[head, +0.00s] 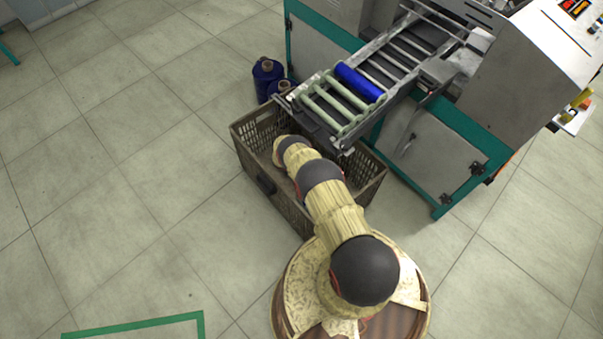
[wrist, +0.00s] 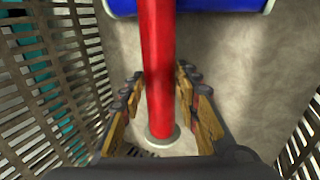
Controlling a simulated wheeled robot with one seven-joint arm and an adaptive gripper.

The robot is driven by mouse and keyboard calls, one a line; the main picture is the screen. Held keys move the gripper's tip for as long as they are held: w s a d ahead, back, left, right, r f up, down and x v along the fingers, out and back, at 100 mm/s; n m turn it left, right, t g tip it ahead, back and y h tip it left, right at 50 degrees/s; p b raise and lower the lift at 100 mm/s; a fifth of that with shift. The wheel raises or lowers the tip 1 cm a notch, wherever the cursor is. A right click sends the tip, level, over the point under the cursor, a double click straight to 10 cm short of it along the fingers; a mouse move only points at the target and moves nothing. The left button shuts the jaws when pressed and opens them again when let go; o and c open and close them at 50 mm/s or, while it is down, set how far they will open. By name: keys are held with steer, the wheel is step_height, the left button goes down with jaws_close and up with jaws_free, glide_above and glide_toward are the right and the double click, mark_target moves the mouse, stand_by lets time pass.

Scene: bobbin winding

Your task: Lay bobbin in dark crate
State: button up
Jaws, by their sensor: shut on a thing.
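The dark crate (head: 236,150), a brown slatted box, stands on the floor below the machine's roller outfeed. My arm reaches down into it, and my gripper is hidden in the head view. In the wrist view my gripper (wrist: 157,88) is inside the crate, between its slatted walls (wrist: 45,95). It is shut on a red bobbin (wrist: 158,60), with a finger on either side. The bobbin's pale end (wrist: 162,138) shows near the crate's floor; I cannot tell whether it touches. A blue bobbin (wrist: 210,5) lies across the top of the wrist view.
The roller outfeed (head: 340,112) overhangs the crate's back right side and carries a blue roll (head: 360,82). Blue spools (head: 267,72) stand behind the crate. The grey machine (head: 500,110) fills the upper right.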

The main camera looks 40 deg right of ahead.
steer(key=shift+w+r, duration=0.1)
steer(key=shift+r, duration=0.05)
steer(key=shift+f, duration=0.45)
steer(key=o, duration=1.2)
steer(key=shift+o, duration=0.2)
steer(key=shift+r, duration=0.45)
steer(key=p+v, duration=0.6)
steer(key=v, duration=0.6)
